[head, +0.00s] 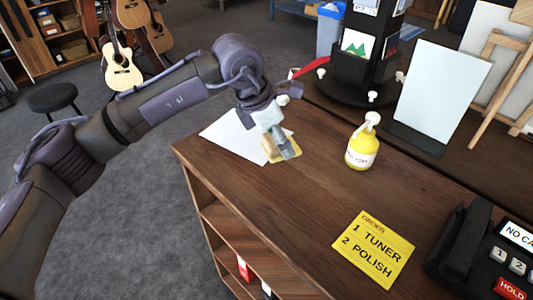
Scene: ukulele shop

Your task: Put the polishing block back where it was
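My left arm reaches in from the left, and its gripper (276,140) points down over the left end of the wooden counter (300,215). A small yellow-tan block (293,151), which looks like the polishing block, is right at the fingertips, over the counter beside a white sheet (228,137). The fingers cover part of it. I cannot tell whether they are closed on it or whether it touches the counter. My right gripper is not in view.
A yellow pump bottle (362,147) stands right of the gripper. Behind are a dark display stand (362,75) and a white panel (437,95). A yellow order note (373,249) reads "1 TUNER 2 POLISH". A dark telephone-like device (485,255) is at right. The counter's middle is clear.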

